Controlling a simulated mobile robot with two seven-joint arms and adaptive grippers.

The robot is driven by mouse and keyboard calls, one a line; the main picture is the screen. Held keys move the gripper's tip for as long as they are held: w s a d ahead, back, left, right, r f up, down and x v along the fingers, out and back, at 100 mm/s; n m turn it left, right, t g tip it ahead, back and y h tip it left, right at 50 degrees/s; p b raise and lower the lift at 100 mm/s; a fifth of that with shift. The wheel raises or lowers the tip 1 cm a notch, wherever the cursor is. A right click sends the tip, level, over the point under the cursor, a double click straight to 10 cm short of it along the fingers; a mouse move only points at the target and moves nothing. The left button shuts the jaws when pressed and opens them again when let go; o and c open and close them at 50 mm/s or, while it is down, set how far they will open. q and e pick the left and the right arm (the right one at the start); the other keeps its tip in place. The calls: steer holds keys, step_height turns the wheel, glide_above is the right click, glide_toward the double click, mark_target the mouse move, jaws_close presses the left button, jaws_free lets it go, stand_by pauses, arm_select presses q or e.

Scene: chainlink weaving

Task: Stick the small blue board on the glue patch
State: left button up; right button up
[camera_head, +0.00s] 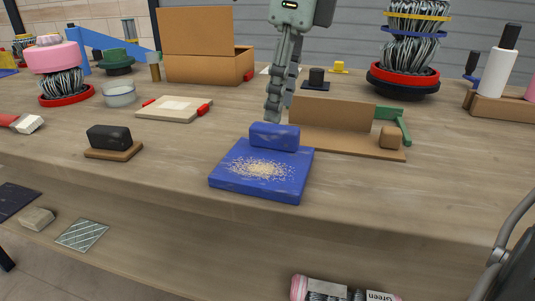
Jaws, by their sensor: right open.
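A flat blue square board (225,172) lies near the table's front edge, with a patch of tan specks (262,169) at its middle. A small blue block (274,136) stands at the board's back edge; I cannot tell whether it is fixed there. Which of these is the small blue board is unclear, and no separate glue patch is plain. My right gripper (281,108) points down just behind the blue block. It is open, with nothing seen between its fingers. My left gripper is out of view.
A brown board with an upright panel (345,113) is close on the right. A black block on a wooden base (110,141) and a pale board with red clips (174,108) are to the left. Bare tabletop (400,195) lies to the right of the blue board.

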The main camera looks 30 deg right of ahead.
mark_target(275, 127)
steer(key=f, duration=0.4)
steer(key=shift+w+a+f, duration=0.15)
steer(key=shift+a+f, duration=0.25)
steer(key=shift+w+f, duration=0.1)
steer(key=shift+f, duration=0.2)
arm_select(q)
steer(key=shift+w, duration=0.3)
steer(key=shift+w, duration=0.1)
